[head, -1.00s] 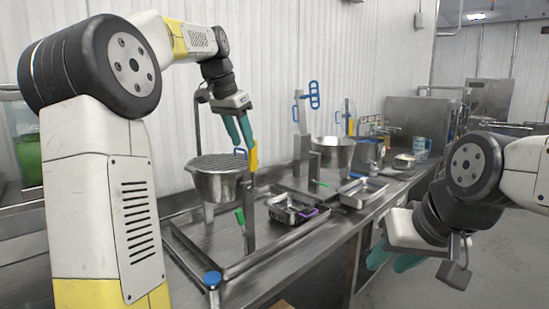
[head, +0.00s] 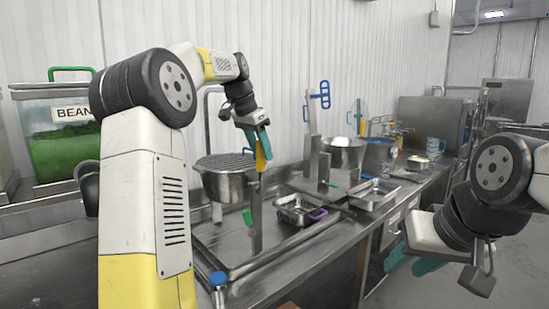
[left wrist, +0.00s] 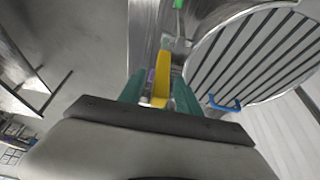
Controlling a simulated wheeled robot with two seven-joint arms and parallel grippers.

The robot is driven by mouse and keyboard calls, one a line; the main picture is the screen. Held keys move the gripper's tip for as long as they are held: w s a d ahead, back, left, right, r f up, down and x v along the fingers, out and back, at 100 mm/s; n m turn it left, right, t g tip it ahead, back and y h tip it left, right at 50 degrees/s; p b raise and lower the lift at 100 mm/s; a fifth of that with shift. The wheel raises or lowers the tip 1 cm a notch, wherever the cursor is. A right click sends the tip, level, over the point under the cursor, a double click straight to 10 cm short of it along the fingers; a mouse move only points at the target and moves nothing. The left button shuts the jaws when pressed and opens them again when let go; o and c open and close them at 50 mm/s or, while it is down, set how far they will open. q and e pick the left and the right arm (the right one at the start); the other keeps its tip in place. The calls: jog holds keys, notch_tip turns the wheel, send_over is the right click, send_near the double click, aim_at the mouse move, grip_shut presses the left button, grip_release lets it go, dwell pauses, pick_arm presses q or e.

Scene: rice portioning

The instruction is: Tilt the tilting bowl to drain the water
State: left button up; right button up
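The tilting bowl (head: 225,188) is a steel pan with a slatted grate on top, at the left of the counter and upright; its grate also shows in the left wrist view (left wrist: 262,58). A yellow handle (head: 260,160) stands at its right side. My left gripper (head: 257,146) is at the top of this handle. In the left wrist view the handle (left wrist: 160,80) lies between the teal fingers, which look apart with slim gaps beside it. My right gripper (head: 412,262) is open and empty, off the counter's front edge. Any water is hidden by the grate.
A small steel tray with a purple handle (head: 299,211), another tray (head: 373,194) and a second bowl (head: 343,152) stand to the right. A green-filled bean container (head: 62,140) is at the far left.

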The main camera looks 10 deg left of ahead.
pick_arm(q)
jog(key=shift+x, duration=1.3)
grip_shut()
dwell(0.5)
